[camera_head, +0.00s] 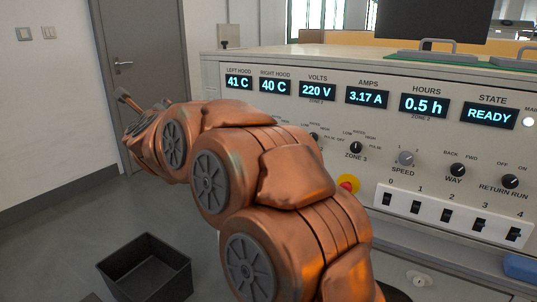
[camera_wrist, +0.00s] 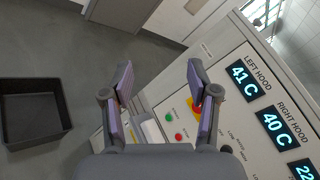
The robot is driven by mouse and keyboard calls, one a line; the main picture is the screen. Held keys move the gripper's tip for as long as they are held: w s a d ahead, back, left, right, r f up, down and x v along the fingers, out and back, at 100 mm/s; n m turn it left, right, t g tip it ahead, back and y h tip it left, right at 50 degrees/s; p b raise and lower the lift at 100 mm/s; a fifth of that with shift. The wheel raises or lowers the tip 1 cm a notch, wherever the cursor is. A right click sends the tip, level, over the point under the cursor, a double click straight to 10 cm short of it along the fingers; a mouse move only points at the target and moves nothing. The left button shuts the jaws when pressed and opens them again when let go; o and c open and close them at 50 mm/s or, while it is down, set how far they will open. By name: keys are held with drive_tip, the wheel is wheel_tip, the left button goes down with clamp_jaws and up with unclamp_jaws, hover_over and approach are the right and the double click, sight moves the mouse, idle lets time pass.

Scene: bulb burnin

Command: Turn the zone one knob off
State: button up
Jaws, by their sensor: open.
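My gripper (camera_head: 126,98) is at the far left in the head view, left of the console. In the wrist view my gripper (camera_wrist: 160,66) is open, with nothing between its fingers. A small dark knob (camera_wrist: 227,149) shows below the hood displays in the wrist view, right of the right finger; its zone label is not readable and its setting cannot be told. In the head view my arm hides the panel's left part, where no zone one label shows. The zone 3 knob (camera_head: 356,148) and another dark knob (camera_head: 314,137) to its left are visible.
The console panel carries displays, a speed knob (camera_head: 406,157), a way knob (camera_head: 458,170), a return run knob (camera_head: 510,181) and a switch strip (camera_head: 448,214). A red-and-yellow button (camera_head: 348,183) sits beside my arm. A black bin (camera_head: 146,268) stands on the floor.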

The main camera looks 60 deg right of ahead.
drive_tip(key=s+d+f+m+g+h+b, duration=0.4)
drive_tip(key=s+d+f+m+g, duration=0.3)
drive_tip(key=d+m, duration=0.35)
drive_tip(key=s+d+f+m+g+h+b, duration=0.4)
drive_tip(key=s+d+m+g+b, duration=0.15)
drive_tip(key=s+d+m, duration=0.45)
drive_tip(key=w+d, duration=0.1)
drive_tip(key=d, duration=0.7)
drive_tip(key=shift+n+g, duration=0.35)
drive_tip(key=shift+g, duration=0.1)
drive_tip(key=shift+d, duration=0.1)
clamp_jaws()
